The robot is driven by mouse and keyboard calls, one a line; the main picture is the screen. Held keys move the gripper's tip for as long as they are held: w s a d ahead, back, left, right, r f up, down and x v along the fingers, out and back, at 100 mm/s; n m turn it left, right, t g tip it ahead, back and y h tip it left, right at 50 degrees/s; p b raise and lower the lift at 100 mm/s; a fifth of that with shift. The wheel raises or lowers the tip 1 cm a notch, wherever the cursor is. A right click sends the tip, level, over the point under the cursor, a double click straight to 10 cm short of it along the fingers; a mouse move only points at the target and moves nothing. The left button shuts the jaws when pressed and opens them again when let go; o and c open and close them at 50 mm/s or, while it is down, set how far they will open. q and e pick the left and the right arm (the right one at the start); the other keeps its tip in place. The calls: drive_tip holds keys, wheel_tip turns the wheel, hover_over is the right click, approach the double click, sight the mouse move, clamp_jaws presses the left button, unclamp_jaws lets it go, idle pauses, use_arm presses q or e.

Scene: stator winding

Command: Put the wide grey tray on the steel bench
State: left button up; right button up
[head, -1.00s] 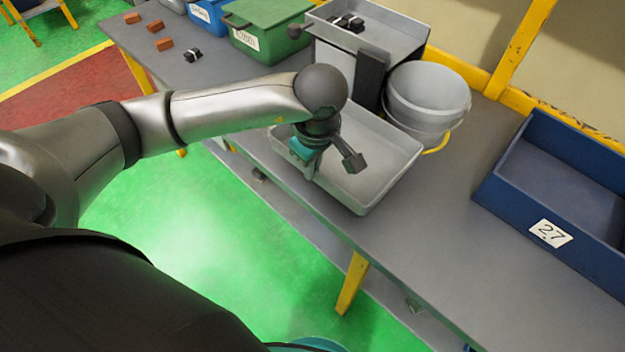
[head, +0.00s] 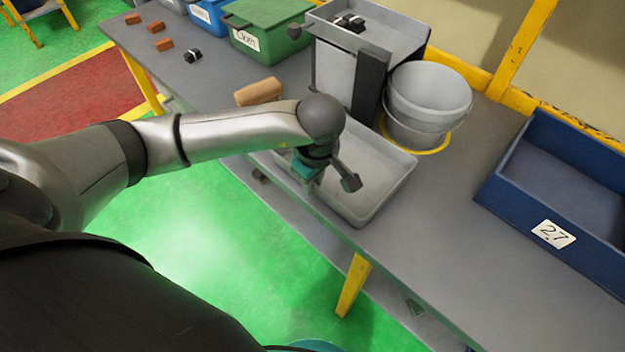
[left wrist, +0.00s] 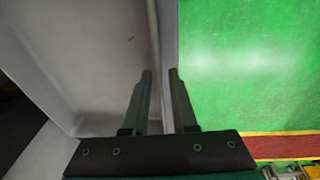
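The wide grey tray (head: 385,203) lies at the front edge of a grey-topped bench with yellow legs (head: 470,215). I cannot tell whether its underside touches the top. My left gripper (head: 307,180) is at its near-left wall, partly hidden by my wrist. In the left wrist view, the fingers (left wrist: 160,75) sit on either side of the tray's wall (left wrist: 168,35), one inside and one outside over the green floor. They appear shut on it. The tray (left wrist: 85,60) looks empty where it shows. My arm hides its left end. My right gripper is not in view.
Close behind the tray stand a grey bucket (head: 425,100) and a grey bin on a dark stand (head: 370,85). A brown block (head: 258,92) lies left of them. A blue crate marked 27 (head: 570,180) stands at the right. The bench top between tray and crate is clear.

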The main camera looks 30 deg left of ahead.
use_arm(q)
drive_tip(key=shift+o, duration=0.5)
drive_tip(key=shift+r, duration=0.2)
wheel_tip(320, 180, up, 12)
drive_tip(key=s+d+p, duration=0.1)
drive_tip(key=shift+s+d+f, duration=0.15)
drive_tip(key=shift+s, duration=0.05)
drive_tip(key=shift+d, duration=0.1)
